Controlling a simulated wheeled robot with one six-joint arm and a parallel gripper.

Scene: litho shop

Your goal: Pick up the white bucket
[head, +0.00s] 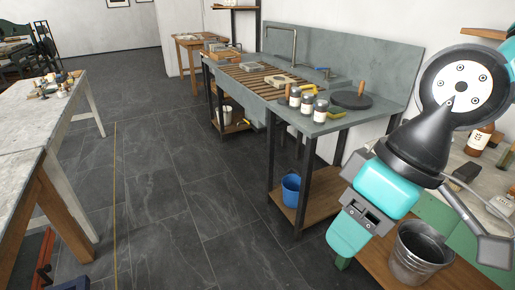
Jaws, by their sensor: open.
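The white bucket (224,115) stands upright on the low wooden shelf under the long sink bench, in the middle distance. It is small in the head view. My gripper (360,218) is in the right foreground, teal and black, angled down and to the left. It is open, with nothing seen between its jaws. It is far from the white bucket, which is farther back and to the left.
A blue bucket (291,190) sits on the bench's nearer low shelf. A metal bucket (420,262) stands on a wooden shelf at lower right. The sink bench (345,123) holds jars and a black disc. A worktable (25,125) stands left. The dark floor (165,190) between is clear.

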